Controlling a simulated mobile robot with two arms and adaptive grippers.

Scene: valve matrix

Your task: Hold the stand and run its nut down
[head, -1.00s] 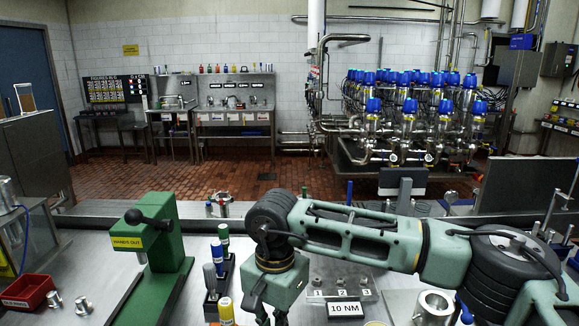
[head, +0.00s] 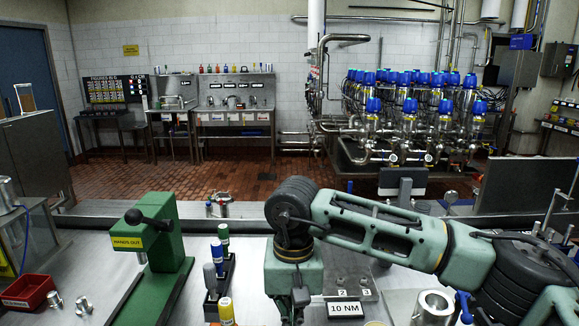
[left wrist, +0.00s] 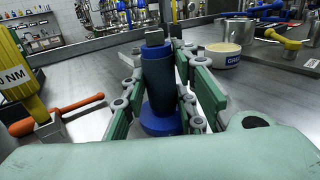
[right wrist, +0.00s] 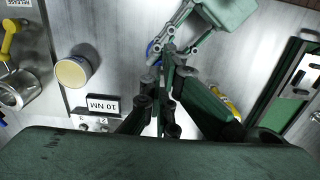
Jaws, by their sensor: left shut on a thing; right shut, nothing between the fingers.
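In the left wrist view a blue stand (left wrist: 160,121) with a dark blue post stands upright on the bench, with a small metal piece on top that I cannot clearly make out as the nut. My left gripper (left wrist: 161,78) is shut on the post, one finger on each side. It also shows at the top of the right wrist view (right wrist: 172,38), with a bit of blue beside it. My right gripper (right wrist: 166,75) points down, shut and empty, close to the left gripper. In the head view the right gripper (head: 297,312) is partly cut off by the lower edge, and the left is outside.
A green press (head: 170,240) and a rack of coloured-top tools (head: 222,270) stand to the left. A 10 NM plate (head: 345,309) and a metal cylinder (head: 431,305) are to the right. A grease cup (left wrist: 220,56) sits behind the stand in the left wrist view.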

